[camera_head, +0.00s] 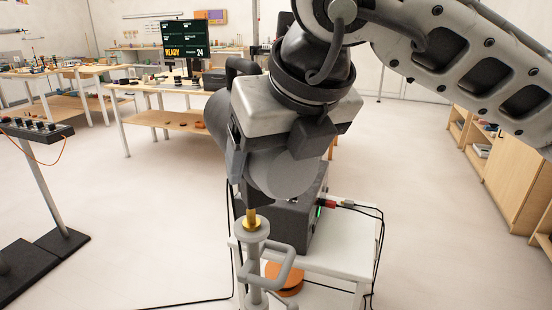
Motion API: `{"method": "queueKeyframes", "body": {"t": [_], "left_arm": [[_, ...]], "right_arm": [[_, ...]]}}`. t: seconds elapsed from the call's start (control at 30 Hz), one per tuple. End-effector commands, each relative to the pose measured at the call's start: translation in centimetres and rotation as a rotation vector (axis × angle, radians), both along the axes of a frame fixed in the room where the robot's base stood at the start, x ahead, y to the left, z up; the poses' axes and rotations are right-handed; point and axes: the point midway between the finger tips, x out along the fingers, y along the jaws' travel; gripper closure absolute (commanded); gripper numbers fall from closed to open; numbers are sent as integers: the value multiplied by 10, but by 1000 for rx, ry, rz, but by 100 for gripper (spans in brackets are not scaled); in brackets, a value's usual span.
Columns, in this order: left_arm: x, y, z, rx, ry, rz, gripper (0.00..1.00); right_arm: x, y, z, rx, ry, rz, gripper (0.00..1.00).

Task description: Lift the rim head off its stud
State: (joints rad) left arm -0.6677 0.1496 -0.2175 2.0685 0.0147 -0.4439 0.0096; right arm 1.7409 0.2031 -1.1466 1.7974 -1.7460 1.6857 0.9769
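The rim head (283,177) is a grey lamp body with a round pale face, directly under my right gripper (275,145). My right arm comes in from the upper right and the gripper points down over the head. Its dark fingers overlap the head, and the grip itself is largely hidden. The brass stud (251,219) shows below the head, on top of a grey stand (253,234) with a bent handle. I cannot tell whether the head still sits on the stud. My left gripper is not in view.
A white cart (345,261) with a dark box (297,225) and cables stands close behind the stand. An orange disc (286,279) is low on the cart. Benches (165,117) and a screen (186,40) are at the back left. Open floor lies between.

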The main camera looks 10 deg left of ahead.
Motion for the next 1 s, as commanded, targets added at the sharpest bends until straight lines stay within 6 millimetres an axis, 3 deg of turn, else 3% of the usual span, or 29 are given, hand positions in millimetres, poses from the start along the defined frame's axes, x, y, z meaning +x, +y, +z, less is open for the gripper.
{"method": "queueKeyframes", "body": {"t": [0.03,0.6,1.0], "left_arm": [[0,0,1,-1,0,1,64],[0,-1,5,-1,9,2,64],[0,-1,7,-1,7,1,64]], "right_arm": [[1,1,8,10,-11,0,54],[1,0,31,11,-13,-1,54],[0,0,34,11,-13,-1,54]]}}
